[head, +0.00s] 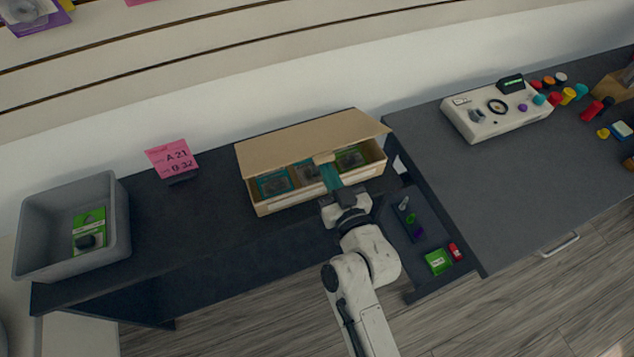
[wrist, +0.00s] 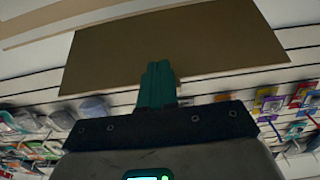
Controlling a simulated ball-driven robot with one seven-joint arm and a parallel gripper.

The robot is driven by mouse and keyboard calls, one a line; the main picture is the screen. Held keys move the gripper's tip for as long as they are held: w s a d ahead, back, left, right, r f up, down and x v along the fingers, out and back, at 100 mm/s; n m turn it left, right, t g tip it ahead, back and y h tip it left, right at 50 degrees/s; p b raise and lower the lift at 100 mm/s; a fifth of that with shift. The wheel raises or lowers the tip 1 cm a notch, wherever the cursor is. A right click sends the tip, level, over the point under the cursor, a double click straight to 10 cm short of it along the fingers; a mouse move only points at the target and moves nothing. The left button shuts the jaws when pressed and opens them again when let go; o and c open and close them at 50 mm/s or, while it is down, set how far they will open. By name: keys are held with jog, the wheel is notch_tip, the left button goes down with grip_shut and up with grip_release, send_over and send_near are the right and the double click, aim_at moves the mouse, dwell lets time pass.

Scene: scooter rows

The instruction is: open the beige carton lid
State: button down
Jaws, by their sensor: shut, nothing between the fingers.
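The beige carton (head: 285,204) stands on the dark bench against the wall. Its lid (head: 310,137) is raised at the back, tilted up over the carton, so the front is open and several packaged items show inside. My gripper (head: 325,160) is at the carton's front opening, with its teal fingers reaching under the lid's front edge. In the wrist view the fingers (wrist: 157,70) are together, in front of the lid's brown face (wrist: 190,45), with nothing seen between them. I cannot tell whether the fingertips touch the lid.
A grey bin (head: 122,225) with a green package stands at the left of the bench, near a pink sign (head: 170,156). An open drawer (head: 425,235) with small items is right of my arm. A grey counter (head: 480,190) holds a white device (head: 495,112).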

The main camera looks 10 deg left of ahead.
aim_at(326, 160)
jog(key=shift+w+a+r+p, duration=0.15)
jog(key=shift+r+p, duration=0.9)
jog(key=shift+r, duration=0.15)
jog(key=shift+w+r, duration=0.1)
jog(key=shift+w+a+r+p, duration=0.1)
jog(key=shift+r+p, duration=0.1)
jog(key=shift+p, duration=0.15)
jog(key=shift+w+a+r+p, duration=0.4)
jog(key=shift+w+r+p, duration=0.25)
jog(key=shift+p, duration=0.4)
jog(key=shift+w+a+r+p, duration=0.4)
jog(key=shift+w+r+p, duration=0.15)
jog(key=shift+r+p, duration=0.35)
jog(key=shift+f, duration=0.1)
jog(key=shift+w+a, duration=0.1)
